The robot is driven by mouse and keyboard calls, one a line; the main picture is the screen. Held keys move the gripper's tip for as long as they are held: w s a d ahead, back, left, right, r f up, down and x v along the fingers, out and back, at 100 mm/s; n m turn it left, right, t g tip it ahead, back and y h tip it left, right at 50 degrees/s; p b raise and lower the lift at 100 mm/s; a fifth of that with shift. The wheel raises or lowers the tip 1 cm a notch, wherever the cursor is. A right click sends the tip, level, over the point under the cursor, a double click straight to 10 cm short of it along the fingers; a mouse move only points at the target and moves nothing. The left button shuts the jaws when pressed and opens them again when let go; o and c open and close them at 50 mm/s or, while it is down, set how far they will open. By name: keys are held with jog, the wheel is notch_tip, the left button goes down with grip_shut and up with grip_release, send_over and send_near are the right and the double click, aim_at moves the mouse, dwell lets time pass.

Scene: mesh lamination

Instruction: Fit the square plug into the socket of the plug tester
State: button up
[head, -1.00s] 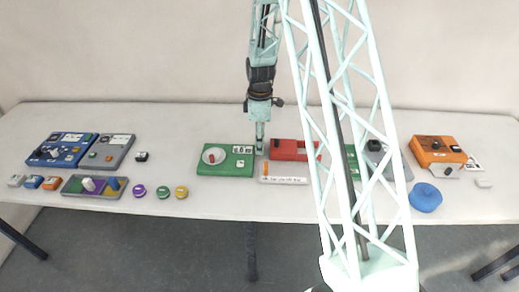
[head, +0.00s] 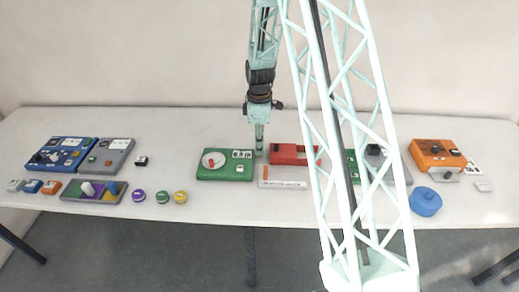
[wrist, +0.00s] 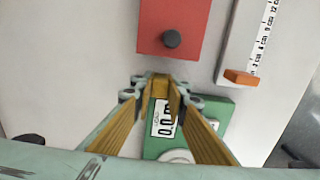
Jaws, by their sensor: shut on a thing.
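In the wrist view, my gripper (wrist: 160,90) is shut on a small yellow-brown piece (wrist: 160,84) between its fingertips. I cannot tell for sure that it is the square plug. In the head view my gripper (head: 259,149) points down by the right back corner of a green box (head: 238,174) with a white dial and a number display. That green box also shows in the wrist view (wrist: 219,110), partly behind the fingers. I cannot tell which device is the plug tester, and no socket is clearly visible.
Close to my gripper are a red box (head: 284,148) with a dark knob and a ruler board (head: 270,184) with an orange slider. Blue (head: 75,142) and grey (head: 121,141) boxes stand left, an orange box (head: 425,147) right. My mast hides part of the right side.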

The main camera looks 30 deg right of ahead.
jog(key=shift+r+p, duration=0.35)
jog(key=shift+r, duration=4.25)
jog(key=shift+a, duration=0.1)
jog(key=w+a+f+m+b, duration=0.1)
jog(key=a+m, duration=0.2)
jog(key=a, duration=0.3)
jog(key=w+a+f+m+b, duration=0.1)
jog(key=w+a+f+m, duration=0.1)
jog(key=a, duration=0.4)
jog(key=w+a+f+m+b, duration=0.1)
jog(key=w+a+m, duration=0.1)
jog(key=a+m, duration=0.3)
jog(key=shift+a+f, duration=0.2)
jog(key=shift+a, duration=0.6)
jog(key=shift+w+a+f+m, duration=0.15)
jog(key=shift+a+m, duration=0.2)
jog(key=shift+a, duration=0.25)
jog(key=shift+s+a+f+m, duration=0.1)
jog(key=shift+a+m, duration=0.25)
jog(key=shift+a, duration=0.25)
jog(key=shift+d, duration=0.1)
jog(key=shift+d, duration=3.45)
